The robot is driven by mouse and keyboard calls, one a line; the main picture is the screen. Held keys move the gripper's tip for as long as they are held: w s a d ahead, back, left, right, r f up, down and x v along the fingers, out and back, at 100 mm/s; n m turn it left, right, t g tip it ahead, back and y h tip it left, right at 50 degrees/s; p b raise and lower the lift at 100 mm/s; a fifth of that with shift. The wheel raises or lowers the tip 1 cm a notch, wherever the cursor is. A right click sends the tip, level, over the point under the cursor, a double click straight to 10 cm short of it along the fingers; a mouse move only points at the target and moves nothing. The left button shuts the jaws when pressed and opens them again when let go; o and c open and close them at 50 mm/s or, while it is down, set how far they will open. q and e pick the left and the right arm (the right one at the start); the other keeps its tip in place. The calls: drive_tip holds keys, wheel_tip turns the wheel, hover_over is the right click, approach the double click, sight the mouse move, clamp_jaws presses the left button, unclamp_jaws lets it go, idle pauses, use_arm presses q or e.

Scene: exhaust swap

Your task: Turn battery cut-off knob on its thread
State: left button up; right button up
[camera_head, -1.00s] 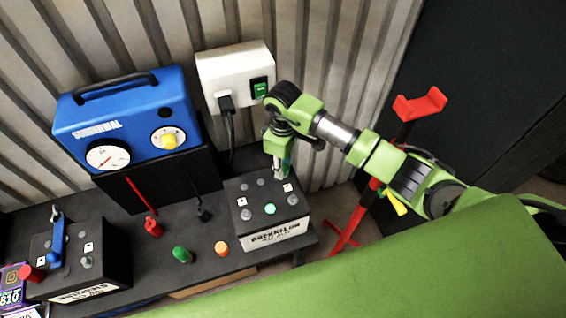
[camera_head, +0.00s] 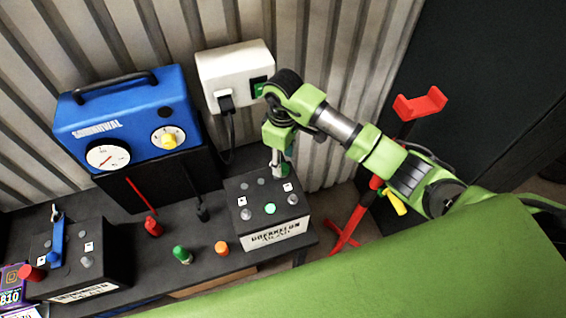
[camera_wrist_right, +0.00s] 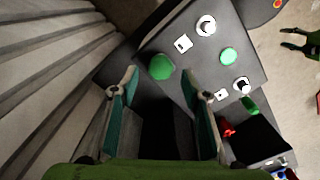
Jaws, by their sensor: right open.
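A round green knob (camera_wrist_right: 162,67) is at the rear part of the dark battery (camera_wrist_right: 222,75) in the right wrist view. My right gripper (camera_wrist_right: 163,82) is open, with its two teal-lined fingers on either side of the knob's near edge and no clear contact. In the head view my right gripper (camera_head: 279,168) points down at the rear edge of the battery (camera_head: 272,238); I cannot make out the rear knob there. A flat green disc (camera_head: 270,208) lies on the battery top between two grey terminals. My left gripper is not in view.
A blue charger (camera_head: 128,115) stands at the back left, beside a white socket box (camera_head: 236,70). Red (camera_head: 153,227) and black clamps, a green cap (camera_head: 182,255) and an orange cap (camera_head: 221,248) are left of the battery. A red stand (camera_head: 366,210) is at right.

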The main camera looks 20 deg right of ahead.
sight(283, 168)
drive_tip(key=shift+r, duration=2.3)
